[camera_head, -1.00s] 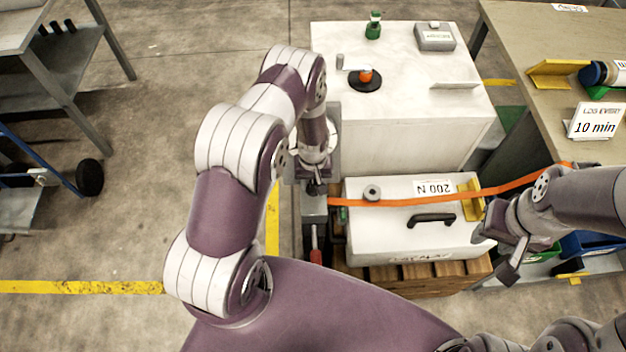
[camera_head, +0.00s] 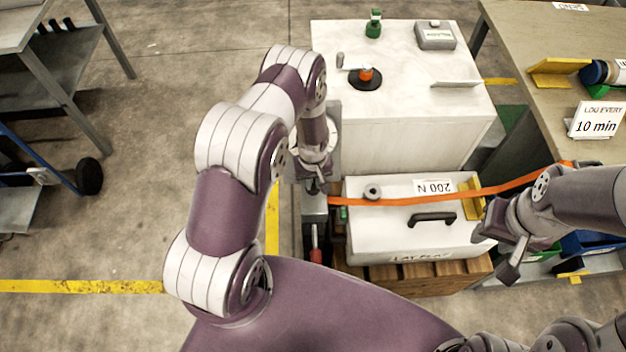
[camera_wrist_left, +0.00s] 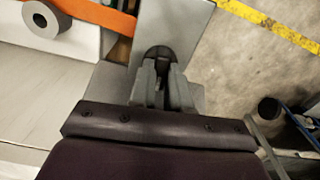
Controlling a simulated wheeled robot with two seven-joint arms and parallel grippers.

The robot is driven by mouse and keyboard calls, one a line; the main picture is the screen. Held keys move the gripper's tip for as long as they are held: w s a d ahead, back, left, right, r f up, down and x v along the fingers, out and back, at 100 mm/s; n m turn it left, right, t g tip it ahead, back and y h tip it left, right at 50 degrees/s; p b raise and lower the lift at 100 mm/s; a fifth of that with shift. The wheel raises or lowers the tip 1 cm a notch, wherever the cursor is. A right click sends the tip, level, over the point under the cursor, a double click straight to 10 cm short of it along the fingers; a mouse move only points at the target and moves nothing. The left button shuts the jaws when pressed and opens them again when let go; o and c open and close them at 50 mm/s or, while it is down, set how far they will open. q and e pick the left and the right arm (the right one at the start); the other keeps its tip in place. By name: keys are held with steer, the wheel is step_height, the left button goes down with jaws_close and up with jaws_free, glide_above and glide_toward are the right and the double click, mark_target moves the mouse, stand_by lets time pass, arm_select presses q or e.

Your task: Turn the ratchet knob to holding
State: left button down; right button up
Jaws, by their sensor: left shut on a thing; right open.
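My left gripper (camera_head: 316,186) reaches down beside the left end of the orange strap (camera_head: 400,202). In the left wrist view my left gripper (camera_wrist_left: 158,92) is shut on a dark rounded knob (camera_wrist_left: 160,53), on a grey plate (camera_wrist_left: 185,22). I take this to be the ratchet knob; its markings and setting cannot be read. In the head view the knob is hidden by the gripper and wrist. My right gripper (camera_head: 506,248) is open, right of the white lidded box (camera_head: 385,238), below the strap.
The strap crosses the white box, past a grey ring (camera_head: 372,191), a black handle (camera_head: 432,219) and a yellow bracket (camera_head: 471,200). A larger white cabinet (camera_head: 400,140) stands behind. A table (camera_head: 530,40) with a "10 min" sign (camera_head: 596,122) is at right.

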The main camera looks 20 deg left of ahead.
mark_target(313, 183)
arm_select(q)
steer(key=n+b, duration=0.1)
steer(key=n, duration=0.7)
steer(key=shift+b, duration=0.3)
steer(key=n, duration=0.4)
steer(key=shift+b, duration=0.3)
steer(key=shift+n, duration=2.5)
steer(key=c, duration=1.1)
jaws_free()
step_height(313, 183, up, 13)
steer(key=shift+f, duration=0.15)
